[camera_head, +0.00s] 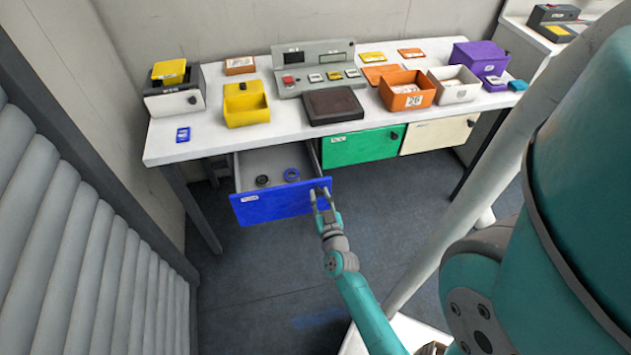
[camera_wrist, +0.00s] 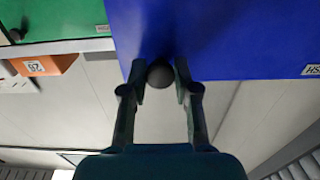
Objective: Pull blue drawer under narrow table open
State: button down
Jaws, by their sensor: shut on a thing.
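The blue drawer (camera_head: 280,203) under the narrow white table (camera_head: 220,141) stands open, pulled out toward me. A dark ring and a blue ring (camera_head: 291,174) lie inside it. My gripper (camera_head: 321,192) is at the right end of the blue front. In the wrist view the blue front (camera_wrist: 230,40) fills the upper right. There my gripper (camera_wrist: 160,78) is shut on the dark round knob (camera_wrist: 160,74), one finger on each side. In the head view the fingers hide the knob.
A green drawer (camera_head: 355,149) and a cream drawer (camera_head: 438,135) to the right are shut. Yellow (camera_head: 247,112), orange (camera_head: 408,101) and purple bins stand on the tabletop, with a grey control panel (camera_head: 315,75). A ribbed grey wall (camera_head: 80,240) is at left. The floor before the drawer is clear.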

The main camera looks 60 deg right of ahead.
jog(key=shift+v, duration=2.65)
jog(key=c, duration=0.9)
grip_release()
jog(key=shift+o, duration=0.2)
jog(key=v, duration=1.2)
jog(key=s+a+r+n+t+y, duration=0.1)
jog(key=s+a+r+n+y, duration=0.4)
jog(key=a, duration=0.5)
jog(key=s+a+r+n+t+y, duration=0.2)
jog(key=s+a+r+n+y, duration=0.3)
jog(key=a+r+y, duration=0.3)
notch_tip(320, 180, up, 3)
jog(key=a, duration=0.3)
jog(key=shift+y, duration=0.4)
